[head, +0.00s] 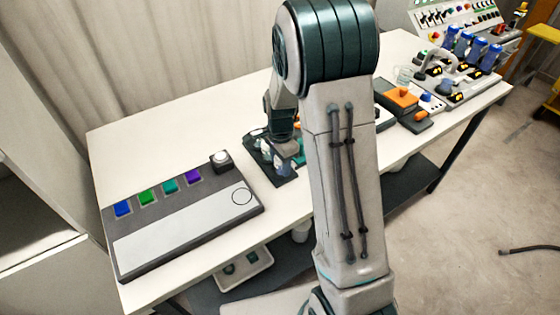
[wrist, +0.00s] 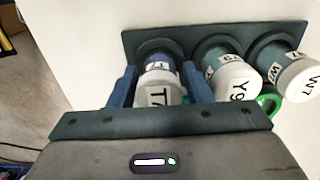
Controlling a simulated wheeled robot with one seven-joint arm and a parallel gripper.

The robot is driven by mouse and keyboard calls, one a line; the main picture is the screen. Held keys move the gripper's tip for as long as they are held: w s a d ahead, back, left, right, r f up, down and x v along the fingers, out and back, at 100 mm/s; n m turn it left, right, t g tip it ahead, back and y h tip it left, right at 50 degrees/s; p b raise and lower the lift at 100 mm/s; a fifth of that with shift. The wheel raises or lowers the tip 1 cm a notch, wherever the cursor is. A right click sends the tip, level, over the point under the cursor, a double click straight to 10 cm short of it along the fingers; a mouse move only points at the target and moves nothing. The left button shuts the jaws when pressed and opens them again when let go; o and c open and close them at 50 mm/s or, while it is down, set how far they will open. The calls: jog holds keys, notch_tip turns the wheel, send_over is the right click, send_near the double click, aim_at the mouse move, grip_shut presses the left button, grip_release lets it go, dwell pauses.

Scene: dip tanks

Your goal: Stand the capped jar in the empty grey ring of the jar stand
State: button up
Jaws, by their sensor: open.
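The dark jar stand (wrist: 222,33) runs across the top of the wrist view; in the head view it is partly hidden under my arm (head: 287,179). A jar with a white cap labelled T7 (wrist: 160,92) stands upright in a dark grey ring at its left end. My gripper (wrist: 160,72) is open, with one blue finger on each side of this jar. I cannot tell whether the fingers touch it. No empty grey ring is clearly visible. A green ring (wrist: 269,101) shows partly at the right; the gripper body hides the stand's near part.
White-capped jars Y9 (wrist: 236,76) and W7 (wrist: 297,78) stand close on the right. In the head view, a grey panel with coloured squares (head: 185,225) lies left on the white table (head: 205,125). Orange-topped equipment (head: 401,97) and blue-capped bottles (head: 474,50) stand right.

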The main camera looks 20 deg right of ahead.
notch_tip(320, 180, up, 12)
jog(key=shift+f+b, duration=0.25)
jog(key=shift+b, duration=0.1)
jog(key=s+r+n+t, duration=0.1)
jog(key=s+r+n, duration=0.2)
jog(key=s+n, duration=0.4)
jog(key=s+r+n+t, duration=0.2)
jog(key=s+n, duration=0.5)
jog(key=s, duration=0.7)
jog(key=shift+s+r+n, duration=0.2)
jog(key=shift+r+n, duration=0.1)
jog(key=shift+r, duration=0.2)
jog(key=shift+a, duration=0.1)
